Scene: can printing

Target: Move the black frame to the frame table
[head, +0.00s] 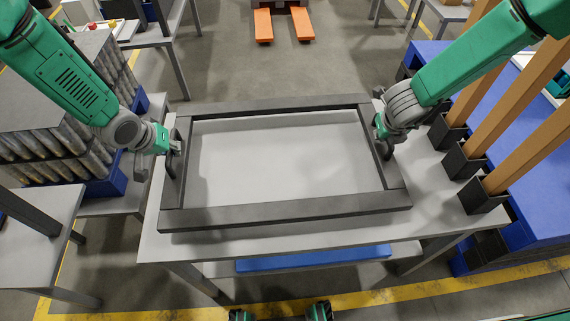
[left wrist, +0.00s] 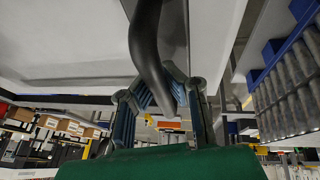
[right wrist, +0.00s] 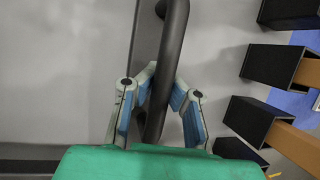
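The black frame (head: 285,211) is a large rectangle lying level over a light grey table (head: 450,222); I cannot tell whether it rests on it or hangs slightly above. A curved dark handle stands on each short side. My left gripper (head: 172,150) is at the left handle, which passes between its fingers in the left wrist view (left wrist: 152,45); the fingers look closed in on it. My right gripper (head: 381,130) is at the right handle, and its fingertips sit close against both sides of that handle in the right wrist view (right wrist: 172,50).
Orange posts in black holders (head: 484,194) stand at the table's right, beside a blue surface (head: 535,150). Racks of metal cans (head: 45,150) are at the left. Another grey table (head: 35,225) is at the lower left. Open floor (head: 250,65) lies behind.

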